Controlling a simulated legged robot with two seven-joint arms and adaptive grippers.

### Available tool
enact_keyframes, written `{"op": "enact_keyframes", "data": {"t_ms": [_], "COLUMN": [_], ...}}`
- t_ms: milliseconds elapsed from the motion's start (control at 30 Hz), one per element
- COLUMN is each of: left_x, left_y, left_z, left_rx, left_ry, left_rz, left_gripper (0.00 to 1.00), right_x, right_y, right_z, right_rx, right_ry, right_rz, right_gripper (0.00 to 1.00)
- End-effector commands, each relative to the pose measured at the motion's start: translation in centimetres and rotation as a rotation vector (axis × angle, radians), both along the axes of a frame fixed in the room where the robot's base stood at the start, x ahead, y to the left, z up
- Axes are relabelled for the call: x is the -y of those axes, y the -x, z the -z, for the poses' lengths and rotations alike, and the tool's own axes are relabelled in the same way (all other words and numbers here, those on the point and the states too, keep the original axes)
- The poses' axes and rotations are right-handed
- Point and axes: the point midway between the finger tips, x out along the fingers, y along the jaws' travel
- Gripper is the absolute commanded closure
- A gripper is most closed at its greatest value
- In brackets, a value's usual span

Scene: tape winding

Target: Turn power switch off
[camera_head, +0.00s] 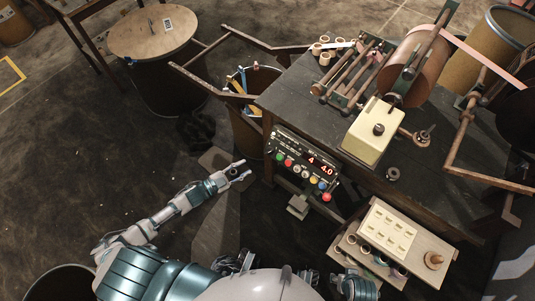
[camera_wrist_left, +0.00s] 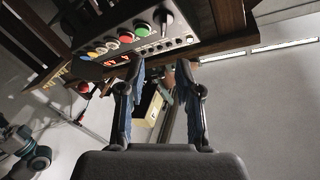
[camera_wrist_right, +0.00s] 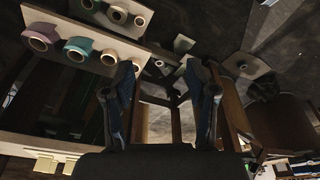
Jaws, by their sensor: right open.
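The control panel (camera_head: 300,165) is on the front of the dark workbench, with a lit red display (camera_head: 320,163) and a row of coloured buttons. In the left wrist view, a black rotary knob (camera_wrist_left: 163,18), which looks like the power switch, is at the panel's right end beside a green button (camera_wrist_left: 142,28). Its exact setting is too small to tell. My left gripper (camera_head: 246,173) is open and empty, left of the panel and apart from it; its fingers also show in the left wrist view (camera_wrist_left: 159,66). My right gripper (camera_wrist_right: 164,70) is open and empty.
A red mushroom button (camera_head: 327,197) sticks out at the panel's lower right. A bin (camera_head: 252,80) and wooden-lidded barrel (camera_head: 152,32) stand behind left. Floor beside my left arm is clear.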

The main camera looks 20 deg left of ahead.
Motion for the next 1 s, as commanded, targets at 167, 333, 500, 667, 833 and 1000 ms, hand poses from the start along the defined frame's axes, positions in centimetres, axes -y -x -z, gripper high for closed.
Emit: {"op": "enact_keyframes", "data": {"t_ms": [167,333,500,667,833,1000], "left_x": [2.6,5.1,6.8,7.3,7.1,7.0], "left_y": [-3.5,-6.2,-8.0,-8.7,-8.8,-8.7], "left_z": [0.2,0.2,0.1,0.1,0.1,0.1], "left_rx": [0.001,0.001,-0.001,-0.001,-0.002,-0.001], "left_ry": [0.004,0.000,-0.003,-0.004,-0.001,0.000], "left_rz": [-0.002,-0.002,-0.001,-0.002,-0.002,-0.003], "left_gripper": [0.66,0.66,0.66,0.66,0.66,0.86], "right_x": [-0.2,-0.4,-0.6,-0.8,-1.0,-1.0], "right_y": [0.1,-1.1,-2.4,-2.9,-3.0,-3.1], "right_z": [-1.1,-1.2,-1.2,-1.3,-1.4,-1.4], "right_rx": [0.014,0.075,0.136,0.162,0.165,0.165], "right_ry": [-0.003,-0.016,-0.035,-0.039,-0.036,-0.036], "right_rz": [0.001,-0.003,-0.007,-0.008,-0.008,-0.008], "right_gripper": [0.43,0.43,0.43,0.43,0.43,0.43]}}
